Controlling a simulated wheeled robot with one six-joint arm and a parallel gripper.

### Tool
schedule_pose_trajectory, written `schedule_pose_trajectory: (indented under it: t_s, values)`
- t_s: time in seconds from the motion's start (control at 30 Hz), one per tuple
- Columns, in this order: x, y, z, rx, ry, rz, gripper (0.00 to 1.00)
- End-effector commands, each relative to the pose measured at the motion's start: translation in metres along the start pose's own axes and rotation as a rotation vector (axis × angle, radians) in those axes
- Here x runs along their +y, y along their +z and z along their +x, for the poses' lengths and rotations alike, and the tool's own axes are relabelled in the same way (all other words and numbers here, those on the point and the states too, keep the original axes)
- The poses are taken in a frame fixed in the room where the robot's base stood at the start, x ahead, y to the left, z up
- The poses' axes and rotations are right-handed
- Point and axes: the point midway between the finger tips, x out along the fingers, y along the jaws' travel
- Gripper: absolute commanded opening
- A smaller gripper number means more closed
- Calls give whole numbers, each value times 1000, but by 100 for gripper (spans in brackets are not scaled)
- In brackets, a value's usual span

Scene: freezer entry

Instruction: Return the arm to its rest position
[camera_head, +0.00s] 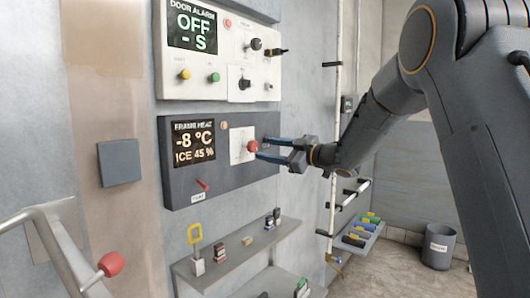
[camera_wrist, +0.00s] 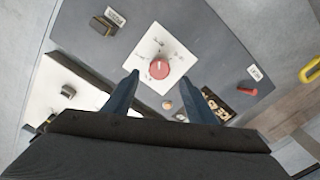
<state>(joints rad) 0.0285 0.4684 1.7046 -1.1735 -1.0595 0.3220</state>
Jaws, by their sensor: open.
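My gripper (camera_head: 262,148) is open in front of the grey Frame Heat panel (camera_head: 220,188), with its two blue fingers pointing at it. A red knob (camera_head: 252,146) on a white square plate (camera_head: 237,148) is right by the fingertips. In the wrist view the red knob (camera_wrist: 159,69) shows just past and between the open fingertips (camera_wrist: 168,84), with nothing gripped. I cannot tell whether a finger touches it. The panel display (camera_head: 194,144) reads -8 °C and ICE 45 %. My arm reaches in from the right.
The Door Alarm panel (camera_head: 208,88) with knobs and buttons is above. A shelf (camera_head: 236,253) with small items is below. A metal door handle (camera_head: 57,245) with a red ball is at left. A grey bin (camera_head: 438,247) stands on the floor at right.

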Motion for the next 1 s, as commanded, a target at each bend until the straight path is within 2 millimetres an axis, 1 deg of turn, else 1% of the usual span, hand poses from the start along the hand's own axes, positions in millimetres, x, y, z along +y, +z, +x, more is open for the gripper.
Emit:
schedule_pose_trajectory:
  t_s: [0.23,0.33,0.37,0.47,0.57,0.6,0.67,0.7,0.77,0.8,0.87,0.9,0.97,1.0]
  values:
    - [0,0,0,0,0,0,51]
    - [1,4,-3,-21,20,10,51]
    - [3,7,-5,-38,37,18,51]
    - [7,30,-20,-143,127,69,51]
    - [3,71,-53,-323,253,163,51]
    - [-3,89,-72,-408,301,209,51]
    - [-18,116,-103,-534,360,281,51]
    - [-30,130,-122,-610,390,327,51]
    - [-51,150,-152,-721,424,395,51]
    - [-68,162,-172,-791,442,442,51]
    - [-94,176,-201,-893,460,510,51]
    - [-113,183,-220,-957,468,556,51]
    - [-143,191,-248,-1052,473,625,51]
    - [-164,195,-266,-1112,473,672,51]
